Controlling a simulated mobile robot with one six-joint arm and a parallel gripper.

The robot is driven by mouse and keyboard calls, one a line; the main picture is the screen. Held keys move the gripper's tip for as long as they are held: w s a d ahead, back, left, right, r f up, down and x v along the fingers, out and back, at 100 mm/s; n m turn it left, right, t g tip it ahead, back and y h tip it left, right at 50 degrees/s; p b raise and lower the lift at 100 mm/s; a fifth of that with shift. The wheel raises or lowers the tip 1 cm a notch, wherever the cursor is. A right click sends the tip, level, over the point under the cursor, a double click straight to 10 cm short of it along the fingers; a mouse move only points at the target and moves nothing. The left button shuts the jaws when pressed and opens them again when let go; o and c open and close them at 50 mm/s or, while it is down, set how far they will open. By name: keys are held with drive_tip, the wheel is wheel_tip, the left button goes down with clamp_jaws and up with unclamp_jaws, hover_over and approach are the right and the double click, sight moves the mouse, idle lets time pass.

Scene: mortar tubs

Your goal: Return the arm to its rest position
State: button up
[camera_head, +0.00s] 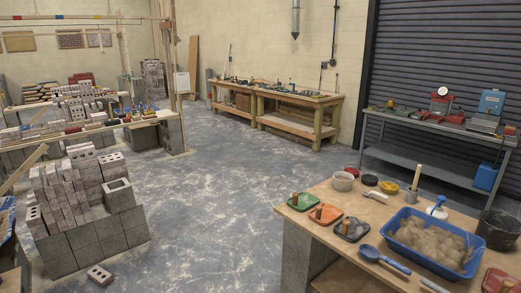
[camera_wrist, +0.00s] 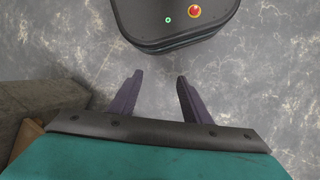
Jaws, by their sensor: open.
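My gripper (camera_wrist: 158,82) shows in the wrist view, with its two dark fingers apart and nothing between them. It points down over the grey, scuffed floor (camera_wrist: 250,80). My own dark base, with a red button and a green light, lies beyond the fingertips at the top of that view. The arm and gripper do not show in the head view.
A workbench (camera_head: 290,235) at the lower right holds a blue tub (camera_head: 400,250) of mortar, a blue scoop (camera_head: 385,260) and several trowels or floats. Stacked blocks (camera_head: 95,240) stand at the left, with a loose brick (camera_head: 100,274) on the floor. The middle floor is clear.

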drive_tip(key=s+a+f+n+g+b, duration=0.1)
drive_tip(key=s+a+f+n, duration=0.4)
drive_tip(key=s+a+f, duration=0.3)
drive_tip(key=shift+s+a+g+b, duration=0.3)
drive_tip(key=shift+s+a+b, duration=0.1)
drive_tip(key=shift+s+a, duration=1.2)
drive_tip(key=shift+d, duration=0.15)
